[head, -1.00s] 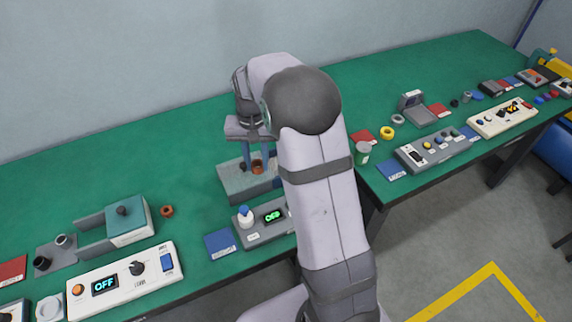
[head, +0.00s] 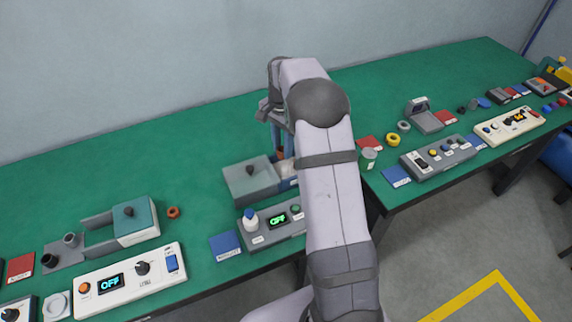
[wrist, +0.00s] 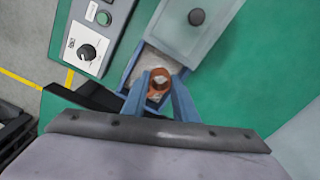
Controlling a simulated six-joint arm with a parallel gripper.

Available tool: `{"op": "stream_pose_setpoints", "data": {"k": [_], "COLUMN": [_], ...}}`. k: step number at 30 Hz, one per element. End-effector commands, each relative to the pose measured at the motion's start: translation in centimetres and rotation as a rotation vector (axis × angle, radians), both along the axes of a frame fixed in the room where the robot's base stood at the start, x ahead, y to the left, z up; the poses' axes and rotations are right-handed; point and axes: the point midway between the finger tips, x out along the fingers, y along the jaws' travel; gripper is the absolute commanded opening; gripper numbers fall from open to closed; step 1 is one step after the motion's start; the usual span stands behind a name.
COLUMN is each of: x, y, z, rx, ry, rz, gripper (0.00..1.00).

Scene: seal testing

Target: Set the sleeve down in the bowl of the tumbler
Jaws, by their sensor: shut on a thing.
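The sleeve, a small orange-brown ring (wrist: 159,76), sits between the blue fingertips of my gripper (wrist: 160,88) in the wrist view. My gripper is shut on it. Below is the tumbler's open bowl (wrist: 133,68), a blue-walled box with pale grey contents. The sleeve shows over the open bowl; its height above the contents cannot be told. In the head view my gripper (head: 278,148) and the sleeve (head: 281,154) are over the bowl, which my arm partly hides. The tumbler's grey lid with a dark knob (head: 250,182) stands to the left of the opening.
A control panel (head: 276,222) with a green display stands in front of the tumbler. A blue card (head: 226,246) lies left of it. Further left are another lidded box (head: 135,225), an orange ring (head: 173,212) and a white panel (head: 130,274). The green bench behind is clear.

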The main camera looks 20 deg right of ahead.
Motion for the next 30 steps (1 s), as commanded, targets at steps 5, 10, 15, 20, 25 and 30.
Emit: {"op": "stream_pose_setpoints", "data": {"k": [5, 10, 15, 20, 25, 30], "x": [-0.1, 0.0, 0.0, -0.1, -0.1, 0.0], "y": [0.0, 0.0, 0.0, 0.1, 0.0, 0.0], "z": [-2.6, -3.9, -4.2, -5.4, -7.3, -7.8], "rx": [0.001, 0.000, 0.000, 0.001, 0.001, 0.000], "ry": [0.004, 0.000, 0.001, 0.004, 0.003, 0.000], "rz": [0.001, 0.002, 0.002, 0.002, 0.002, 0.002], "gripper": [0.00, 0.00, 0.00, 0.00, 0.00, 0.00]}}
